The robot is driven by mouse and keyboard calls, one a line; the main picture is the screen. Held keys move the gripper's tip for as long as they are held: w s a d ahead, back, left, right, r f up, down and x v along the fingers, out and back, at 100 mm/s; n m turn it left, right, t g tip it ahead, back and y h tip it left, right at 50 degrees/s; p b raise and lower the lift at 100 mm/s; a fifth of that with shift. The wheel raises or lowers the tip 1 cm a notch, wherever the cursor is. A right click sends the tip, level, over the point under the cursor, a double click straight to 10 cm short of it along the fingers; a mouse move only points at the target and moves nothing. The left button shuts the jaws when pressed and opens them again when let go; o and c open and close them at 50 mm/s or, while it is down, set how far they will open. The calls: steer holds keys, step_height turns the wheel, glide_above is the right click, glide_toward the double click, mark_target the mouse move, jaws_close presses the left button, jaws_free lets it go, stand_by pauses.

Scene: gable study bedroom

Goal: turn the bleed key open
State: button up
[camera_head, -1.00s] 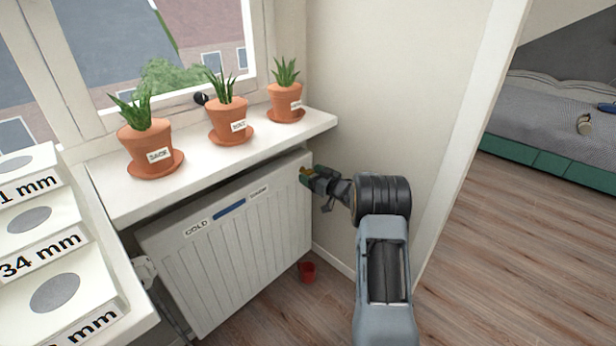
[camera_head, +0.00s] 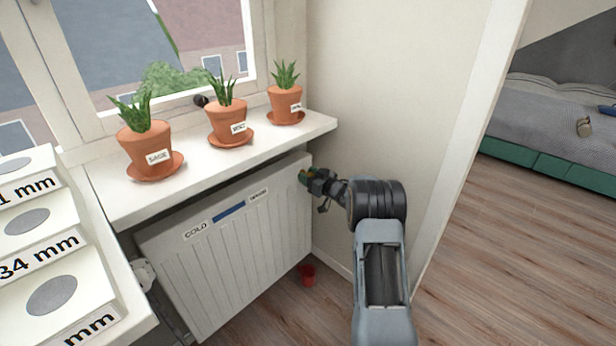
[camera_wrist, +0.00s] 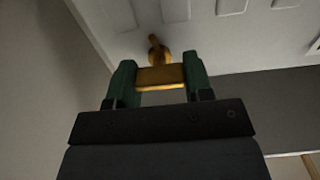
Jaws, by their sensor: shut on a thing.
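The brass bleed key (camera_wrist: 161,77) shows in the wrist view as a flat bar with a round stem behind it that meets the white radiator. My gripper (camera_wrist: 161,80) has its two green fingers on either side of the bar and is shut on it. In the head view my gripper (camera_head: 306,175) is at the upper right end of the radiator (camera_head: 235,250), below the windowsill. The key is mostly hidden there by the fingers. The radiator carries a strip with the word COLD and a blue bar.
Three potted plants in terracotta pots (camera_head: 228,122) stand on the windowsill (camera_head: 110,190) above the radiator. A small red cup (camera_head: 308,274) is on the floor below the radiator's right end. A wall rises close behind my arm. Open wooden floor (camera_head: 500,270) lies to the right.

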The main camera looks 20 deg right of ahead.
steer(key=shift+c, duration=0.5)
steer(key=shift+n, duration=0.3)
steer(key=n+b, duration=0.2)
steer(key=n, duration=0.1)
steer(key=shift+f+n+b, duration=0.15)
steer(key=shift+n+b, duration=0.15)
steer(key=n+b, duration=0.3)
steer(key=n, duration=0.2)
steer(key=shift+a+b, duration=0.1)
steer(key=shift+b, duration=0.3)
steer(key=n+b, duration=0.3)
steer(key=n, duration=0.1)
steer(key=shift+f+n, duration=0.1)
steer(key=shift+n, duration=0.3)
steer(key=shift+n+b, duration=0.65)
steer(key=shift+n, duration=1.25)
